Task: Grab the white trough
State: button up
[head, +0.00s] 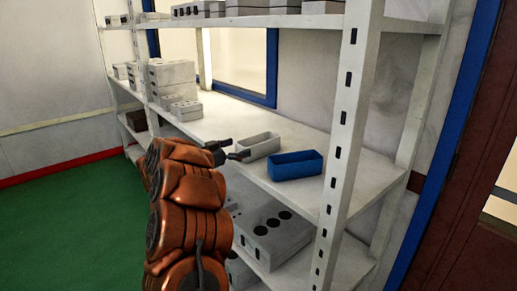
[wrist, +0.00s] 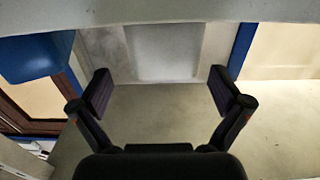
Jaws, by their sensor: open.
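The white trough (head: 259,146), a pale open-topped box, stands upright on the middle shelf, left of a blue trough. In the wrist view, which looks upside down, a pale block that appears to be the white trough (wrist: 165,52) lies ahead, between the lines of the two fingers. My gripper (head: 236,149) is just left of the trough's near end at about shelf height, its fingers pointing toward it. In the wrist view my gripper (wrist: 160,84) has its dark fingers wide apart with nothing between them. I cannot tell the exact gap to the trough.
The blue trough (head: 295,166) stands close to the right of the white one; it also shows in the wrist view (wrist: 38,57). A perforated white post (head: 344,130) rises to its right. Grey blocks (head: 172,85) stand farther left. Larger grey boxes (head: 272,235) fill the shelf below.

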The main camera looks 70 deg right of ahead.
aim_at(251, 143)
jog(key=shift+w+p+x, duration=0.15)
jog(key=shift+p+x, duration=0.25)
jog(key=shift+x, duration=1.1)
jog(key=shift+w+p+x, duration=0.1)
jog(key=shift+p+x, duration=0.3)
jog(key=shift+x, duration=1.1)
jog(key=shift+d+f, duration=0.15)
jog(key=c, duration=1.2)
